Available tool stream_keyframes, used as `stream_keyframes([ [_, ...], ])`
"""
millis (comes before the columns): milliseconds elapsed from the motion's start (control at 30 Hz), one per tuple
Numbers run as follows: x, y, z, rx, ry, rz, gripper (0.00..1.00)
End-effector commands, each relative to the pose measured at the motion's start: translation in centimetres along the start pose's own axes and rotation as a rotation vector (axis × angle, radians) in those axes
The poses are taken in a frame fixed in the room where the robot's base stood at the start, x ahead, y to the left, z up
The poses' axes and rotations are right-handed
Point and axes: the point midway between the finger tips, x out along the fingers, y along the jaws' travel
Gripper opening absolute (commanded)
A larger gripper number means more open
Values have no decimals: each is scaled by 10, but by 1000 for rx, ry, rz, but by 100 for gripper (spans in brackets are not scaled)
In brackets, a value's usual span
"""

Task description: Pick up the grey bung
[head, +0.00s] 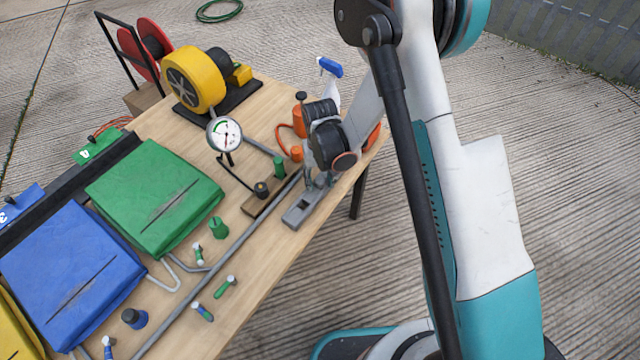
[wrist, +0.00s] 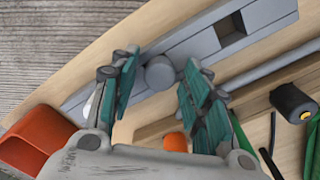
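The grey bung (wrist: 160,73) shows in the wrist view as a short round plug at a long grey holder (wrist: 270,12), which has a square hole. My gripper (wrist: 159,62) is open, with its teal fingers apart on either side of the bung. I see a gap beside the bung, and cannot tell whether either finger touches it. In the head view my gripper (head: 316,180) is low over the grey holder (head: 300,212) near the table's right edge. The bung is not clear there, behind my gripper and wrist.
A wooden rack holds a black bung (head: 262,188), a green bung (head: 280,166) and an orange one (head: 297,153) left of my gripper. A pressure gauge (head: 225,134) and a grey pipe (head: 225,262) stand close. A spray bottle (head: 331,68) is behind.

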Motion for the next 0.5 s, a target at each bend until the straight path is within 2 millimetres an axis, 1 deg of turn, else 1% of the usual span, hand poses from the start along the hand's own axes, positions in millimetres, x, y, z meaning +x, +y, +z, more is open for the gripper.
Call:
stream_keyframes([
  [33,0,0,0,0,0,0,24],
  [100,0,0,0,0,0,0,10],
  [500,-2,0,0,0,0,0,10],
])
